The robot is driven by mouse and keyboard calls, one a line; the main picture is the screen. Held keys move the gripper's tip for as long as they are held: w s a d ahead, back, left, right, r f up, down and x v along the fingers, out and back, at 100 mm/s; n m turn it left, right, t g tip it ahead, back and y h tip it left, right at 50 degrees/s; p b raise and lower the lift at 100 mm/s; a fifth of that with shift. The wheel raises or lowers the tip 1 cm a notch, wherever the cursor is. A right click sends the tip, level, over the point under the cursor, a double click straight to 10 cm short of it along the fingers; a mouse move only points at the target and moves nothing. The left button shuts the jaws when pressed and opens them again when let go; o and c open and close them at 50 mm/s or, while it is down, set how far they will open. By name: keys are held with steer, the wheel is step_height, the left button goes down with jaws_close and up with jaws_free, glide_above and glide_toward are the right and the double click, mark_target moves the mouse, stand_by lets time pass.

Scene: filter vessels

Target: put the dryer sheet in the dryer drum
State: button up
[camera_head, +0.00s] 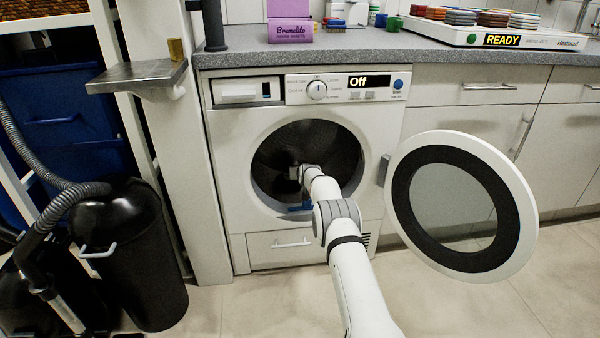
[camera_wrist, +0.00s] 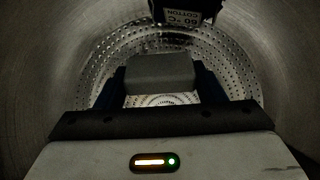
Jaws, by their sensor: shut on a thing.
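The dryer (camera_head: 306,87) stands under the counter, with its round door (camera_head: 469,262) swung open to the right. My arm reaches through the opening into the dark, perforated drum (camera_head: 340,150), which fills the wrist view (camera_wrist: 85,45). My gripper (camera_head: 300,178) is inside the drum. In the wrist view my gripper (camera_wrist: 162,90) is shut on a grey, flat-faced thing that appears to be the dryer sheet (camera_wrist: 160,70), held off the drum's back wall. Its far side is hidden.
A dark thing with an upside-down label reading 60 °C COTTON (camera_wrist: 180,15) shows at the top of the wrist view. A purple dryer-sheet box (camera_head: 290,22) stands on the counter. The dryer's display (camera_head: 371,81) reads Off. A black vacuum (camera_head: 130,255) stands at left.

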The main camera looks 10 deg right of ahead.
steer(key=o, duration=1.1)
